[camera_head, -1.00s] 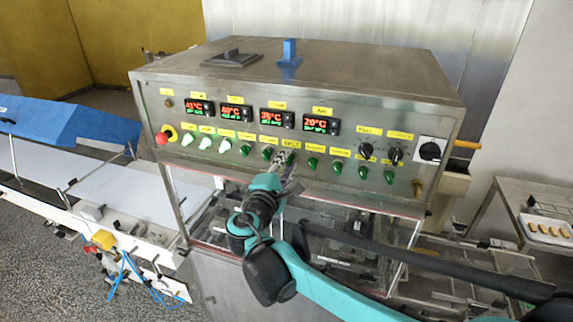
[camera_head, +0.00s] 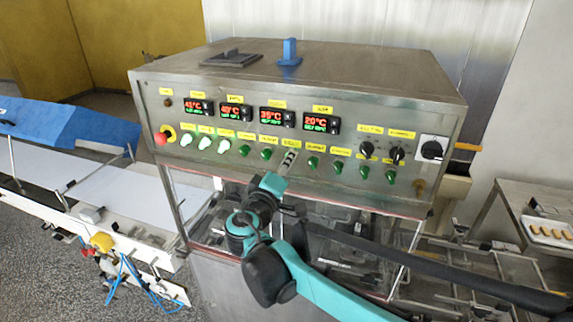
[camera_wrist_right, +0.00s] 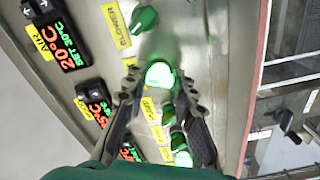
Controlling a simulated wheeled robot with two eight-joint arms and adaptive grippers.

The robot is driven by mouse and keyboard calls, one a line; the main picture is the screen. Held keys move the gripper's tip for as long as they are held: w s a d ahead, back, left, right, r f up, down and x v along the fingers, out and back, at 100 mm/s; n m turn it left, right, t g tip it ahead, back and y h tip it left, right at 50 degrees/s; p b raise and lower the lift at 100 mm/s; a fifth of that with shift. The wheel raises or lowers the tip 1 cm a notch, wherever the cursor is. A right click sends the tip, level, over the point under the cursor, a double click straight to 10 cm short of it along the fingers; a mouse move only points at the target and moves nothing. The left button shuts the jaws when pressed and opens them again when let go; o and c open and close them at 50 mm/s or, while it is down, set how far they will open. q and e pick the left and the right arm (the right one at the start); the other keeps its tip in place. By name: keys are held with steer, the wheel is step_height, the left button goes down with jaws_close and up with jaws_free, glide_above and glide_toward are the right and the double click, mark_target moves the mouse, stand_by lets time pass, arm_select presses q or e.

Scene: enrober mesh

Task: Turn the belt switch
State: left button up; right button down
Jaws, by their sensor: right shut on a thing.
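The control panel (camera_head: 230,165) of a steel machine carries a row of green rotary switches under yellow labels. My right gripper (camera_head: 288,160) is at the middle of this row, seen nearly edge-on, and hides the switch there. In the right wrist view its two fingers (camera_wrist_right: 160,88) stand on either side of a brightly lit green switch (camera_wrist_right: 160,75), shut on it. The label beside that switch is too blurred to read, so I cannot tell whether it is the belt switch. A neighbouring dark green switch (camera_wrist_right: 145,18) is near a "BLOWER" label. My left gripper is not in view.
A red emergency button (camera_head: 161,138) is at the panel's left end. Black knobs (camera_head: 397,154) are at its right. Temperature displays (camera_head: 321,123) sit above the switches. A conveyor (camera_head: 125,195) is at left; a tray of pieces (camera_head: 548,230) is at far right.

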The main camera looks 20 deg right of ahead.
steer(key=shift+m, duration=0.4)
steer(key=c, duration=1.2)
jaws_free()
steer(key=v, duration=1.2)
steer(key=shift+f, duration=0.1)
